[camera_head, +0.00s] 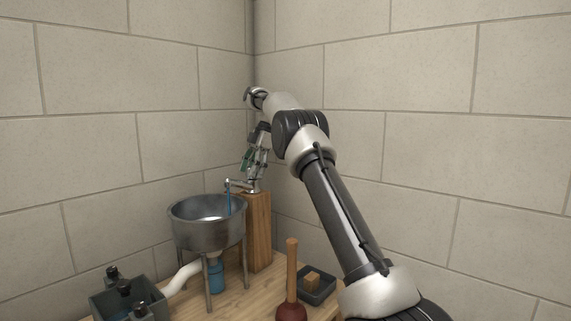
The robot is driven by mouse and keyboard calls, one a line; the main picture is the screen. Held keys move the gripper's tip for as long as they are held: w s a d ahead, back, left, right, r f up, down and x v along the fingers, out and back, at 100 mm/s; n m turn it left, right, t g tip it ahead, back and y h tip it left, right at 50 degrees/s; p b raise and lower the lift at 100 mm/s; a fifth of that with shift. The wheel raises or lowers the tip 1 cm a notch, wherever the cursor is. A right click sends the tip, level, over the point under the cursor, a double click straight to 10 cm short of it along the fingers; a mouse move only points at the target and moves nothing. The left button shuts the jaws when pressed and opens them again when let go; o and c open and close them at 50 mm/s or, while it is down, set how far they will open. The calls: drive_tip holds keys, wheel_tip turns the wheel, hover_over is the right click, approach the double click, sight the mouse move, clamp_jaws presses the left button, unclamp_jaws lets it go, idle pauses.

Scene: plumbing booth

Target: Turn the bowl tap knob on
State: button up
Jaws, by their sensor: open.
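The metal bowl (207,230) stands on thin legs at the left of the corner. The bowl tap (240,185) sits on top of a tall wooden block, its spout reaching left over the bowl. A thin blue streak (229,204) runs down from the spout into the bowl and looks like water. My gripper (254,170) points down just above the tap and is open. The tap knob is small and partly hidden by the gripper's fingers, so I cannot tell its angle or whether the fingers touch it.
The wooden block (259,236) stands right of the bowl. A white pipe (183,279) and a blue part (216,274) are under it. A plunger (292,275), a dark tray (319,290) with a small brown block, and a dark bottle crate (110,300) stand nearby. Walls close in behind.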

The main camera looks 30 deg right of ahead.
drive_tip(key=m+t, duration=0.1)
drive_tip(key=m, duration=0.2)
drive_tip(key=m+t, duration=0.1)
drive_tip(key=m, duration=0.2)
drive_tip(key=shift+s+m+t, duration=0.1)
drive_tip(key=shift+m+t, duration=0.2)
drive_tip(key=m, duration=0.2)
drive_tip(key=m+t+h, duration=0.1)
drive_tip(key=m, duration=0.1)
drive_tip(key=shift+a+m+h, duration=0.1)
drive_tip(key=shift+m+h, duration=0.2)
drive_tip(key=shift+r+m+t, duration=0.1)
drive_tip(key=shift+m+t, duration=0.2)
drive_tip(key=shift+m, duration=0.3)
drive_tip(key=v, duration=0.8)
drive_tip(key=s+a+r+m+h, duration=0.1)
drive_tip(key=s+m, duration=0.3)
drive_tip(key=s, duration=2.4)
drive_tip(key=shift+a+h, duration=0.25)
drive_tip(key=shift+h, duration=0.15)
drive_tip(key=shift+r, duration=0.1)
